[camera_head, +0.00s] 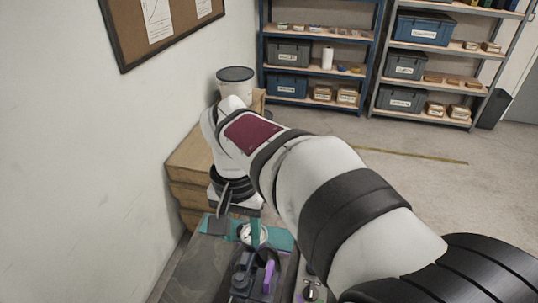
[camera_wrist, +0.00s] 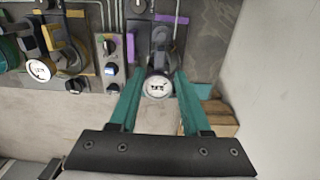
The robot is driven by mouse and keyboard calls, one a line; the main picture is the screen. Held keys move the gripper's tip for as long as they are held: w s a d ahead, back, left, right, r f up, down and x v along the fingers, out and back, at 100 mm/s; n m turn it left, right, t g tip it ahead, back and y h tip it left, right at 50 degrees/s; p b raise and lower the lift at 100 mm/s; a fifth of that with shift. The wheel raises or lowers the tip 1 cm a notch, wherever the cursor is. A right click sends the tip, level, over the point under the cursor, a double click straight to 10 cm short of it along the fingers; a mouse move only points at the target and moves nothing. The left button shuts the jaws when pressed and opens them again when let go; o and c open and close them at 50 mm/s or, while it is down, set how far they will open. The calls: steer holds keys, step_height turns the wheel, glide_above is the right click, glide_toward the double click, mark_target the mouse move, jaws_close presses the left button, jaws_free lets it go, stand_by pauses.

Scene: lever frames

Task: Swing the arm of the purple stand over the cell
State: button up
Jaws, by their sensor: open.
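My gripper (camera_wrist: 159,78) is open, its two teal fingers pointing down at the bench. In the wrist view a round white dial (camera_wrist: 158,89) shows between the fingertips; I cannot tell whether they touch it. It sits at the near end of a dark stand with a purple strip (camera_wrist: 170,19) on its plate and a purple bar (camera_wrist: 130,49) at its left. In the head view the purple bar (camera_head: 268,276) stands near the bottom, with the white dial (camera_head: 246,234) behind it, partly covered by a teal finger. I cannot make out the cell for sure.
A switch panel (camera_wrist: 110,64) stands left of the purple stand. Further left are yellow-marked fixtures with another dial (camera_wrist: 40,71). Wooden boxes (camera_head: 190,170) and a wall stand close by on one side. Shelves (camera_head: 320,60) are far back.

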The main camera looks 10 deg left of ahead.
step_height(320, 180, up, 8)
steer(key=shift+r, duration=0.15)
stand_by(0.4)
steer(key=s+d+f+m+y, duration=0.15)
steer(key=s+d, duration=0.25)
steer(key=d, duration=0.4)
steer(key=s+d+f+m+h, duration=0.1)
steer(key=s+d+f+m, duration=0.2)
steer(key=d, duration=0.4)
steer(key=s+d+f+y, duration=0.1)
steer(key=s+d+f, duration=0.3)
steer(key=s+f, duration=0.3)
steer(key=s+m, duration=0.1)
steer(key=s, duration=0.1)
steer(key=shift+s+d, duration=0.25)
steer(key=shift+s, duration=0.05)
